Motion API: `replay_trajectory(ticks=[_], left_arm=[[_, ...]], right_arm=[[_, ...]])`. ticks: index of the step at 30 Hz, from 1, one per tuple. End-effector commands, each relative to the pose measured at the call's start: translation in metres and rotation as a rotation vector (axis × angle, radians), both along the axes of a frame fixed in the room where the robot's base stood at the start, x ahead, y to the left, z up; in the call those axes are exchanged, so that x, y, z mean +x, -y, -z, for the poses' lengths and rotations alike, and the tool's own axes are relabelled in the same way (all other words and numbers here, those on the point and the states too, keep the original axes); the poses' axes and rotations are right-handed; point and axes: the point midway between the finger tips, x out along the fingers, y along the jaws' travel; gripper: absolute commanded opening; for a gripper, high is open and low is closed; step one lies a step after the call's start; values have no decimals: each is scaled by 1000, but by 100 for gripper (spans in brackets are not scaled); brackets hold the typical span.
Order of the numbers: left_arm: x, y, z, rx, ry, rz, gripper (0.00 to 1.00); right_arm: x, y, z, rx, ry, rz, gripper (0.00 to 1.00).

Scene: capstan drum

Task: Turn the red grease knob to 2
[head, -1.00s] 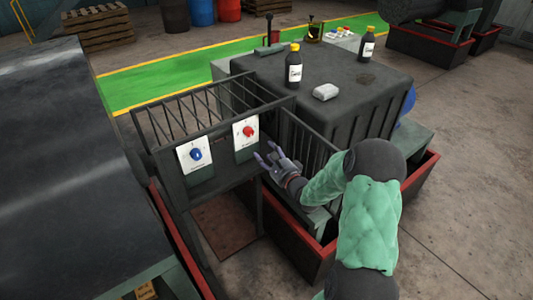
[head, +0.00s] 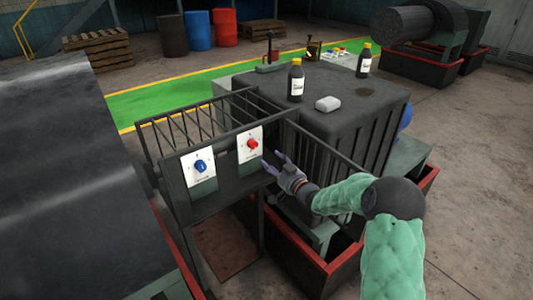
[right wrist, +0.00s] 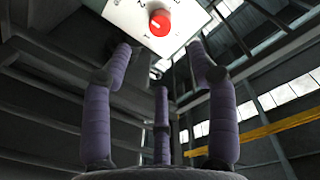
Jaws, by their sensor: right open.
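The red grease knob (head: 252,143) sits on a white plate (head: 249,155) on the dark panel of the railing. In the right wrist view the red knob (right wrist: 159,22) shows beyond the fingertips with a pale pointer line, and digits are printed around it on the plate. The blue knob (head: 200,166) sits on its own white plate to the left. My right gripper (head: 274,166) is open and empty, just right of and below the red knob, apart from it. In the right wrist view its purple fingers (right wrist: 160,75) stand spread. My left gripper is not in view.
A barred railing (head: 328,165) runs right of the panel, close to my right gripper. A dark block (head: 340,125) behind it carries bottles (head: 296,80) and a pale lump (head: 328,104). A large dark drum (head: 60,190) fills the left.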

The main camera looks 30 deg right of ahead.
Motion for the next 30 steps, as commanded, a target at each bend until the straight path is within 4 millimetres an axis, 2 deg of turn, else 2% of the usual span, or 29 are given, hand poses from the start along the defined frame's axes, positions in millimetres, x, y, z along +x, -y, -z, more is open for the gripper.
replay_trajectory(ticks=[4,11,24,30], left_arm=[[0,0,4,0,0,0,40],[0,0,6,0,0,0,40],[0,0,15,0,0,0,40],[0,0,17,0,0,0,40]], right_arm=[[7,-4,0,-146,3,-15,58],[20,-6,-1,-188,5,-18,58],[93,-9,0,-184,5,-17,58],[111,-8,-1,-185,5,-16,58]])
